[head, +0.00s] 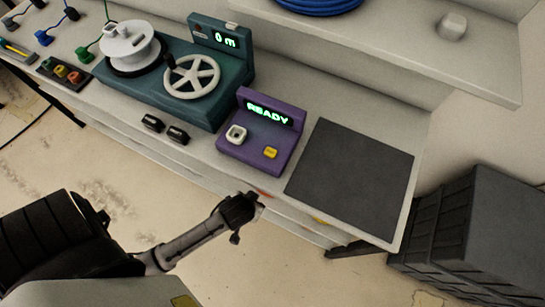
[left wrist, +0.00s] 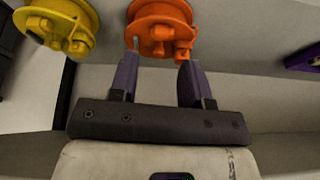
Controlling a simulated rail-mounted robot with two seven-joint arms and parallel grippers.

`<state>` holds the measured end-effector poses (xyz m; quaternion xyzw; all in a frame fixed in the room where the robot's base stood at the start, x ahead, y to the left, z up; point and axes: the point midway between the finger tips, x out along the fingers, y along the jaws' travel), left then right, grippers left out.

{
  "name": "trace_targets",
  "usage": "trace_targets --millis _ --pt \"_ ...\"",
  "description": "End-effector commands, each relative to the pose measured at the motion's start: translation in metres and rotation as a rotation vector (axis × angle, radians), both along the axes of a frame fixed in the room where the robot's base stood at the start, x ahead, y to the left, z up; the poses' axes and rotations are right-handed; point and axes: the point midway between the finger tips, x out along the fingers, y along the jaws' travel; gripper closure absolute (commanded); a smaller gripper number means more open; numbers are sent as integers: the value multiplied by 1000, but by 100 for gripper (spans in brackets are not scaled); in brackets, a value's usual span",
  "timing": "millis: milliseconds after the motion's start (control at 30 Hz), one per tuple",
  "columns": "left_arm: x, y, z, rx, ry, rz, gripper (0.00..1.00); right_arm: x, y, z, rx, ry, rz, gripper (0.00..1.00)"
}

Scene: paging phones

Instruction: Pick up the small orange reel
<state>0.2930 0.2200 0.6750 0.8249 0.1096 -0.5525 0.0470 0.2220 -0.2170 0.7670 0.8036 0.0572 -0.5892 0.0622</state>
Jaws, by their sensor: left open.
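The small orange reel (left wrist: 160,24) is at the top of the left wrist view, straight ahead of my left gripper (left wrist: 159,64). The gripper's two grey-purple fingers are open. The reel's lower part shows beyond and between the fingertips, and I see nothing gripped. Whether a fingertip touches it I cannot tell. The reel's top is cut off by the frame. In the head view my left arm comes in from the lower left, and its dark end (head: 240,212) is by the bench's front edge. I cannot make out the orange reel there. My right gripper is not in view.
A yellow reel (left wrist: 60,24) is left of the orange one. A purple thing (left wrist: 302,58) is at the right edge. On the bench are a purple READY box (head: 262,130), a teal winding machine (head: 150,93) and a dark mat (head: 350,178). A dark crate (head: 485,230) stands right.

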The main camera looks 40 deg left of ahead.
Motion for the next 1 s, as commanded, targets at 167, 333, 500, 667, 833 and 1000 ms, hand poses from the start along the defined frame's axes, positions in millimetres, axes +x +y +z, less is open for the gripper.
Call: trace_targets --millis 167,333,500,667,833,1000 --pt "31 2 -62 10 -68 150 56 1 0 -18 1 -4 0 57" --pt "46 3 -91 7 -114 227 56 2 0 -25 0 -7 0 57" --pt "66 12 -100 6 -135 251 56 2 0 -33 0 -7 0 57" --pt "91 25 -101 7 -137 252 56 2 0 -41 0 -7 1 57" --pt "112 36 -100 6 -135 253 56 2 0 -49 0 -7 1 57" --pt "123 42 -99 5 -133 252 56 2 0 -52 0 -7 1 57"
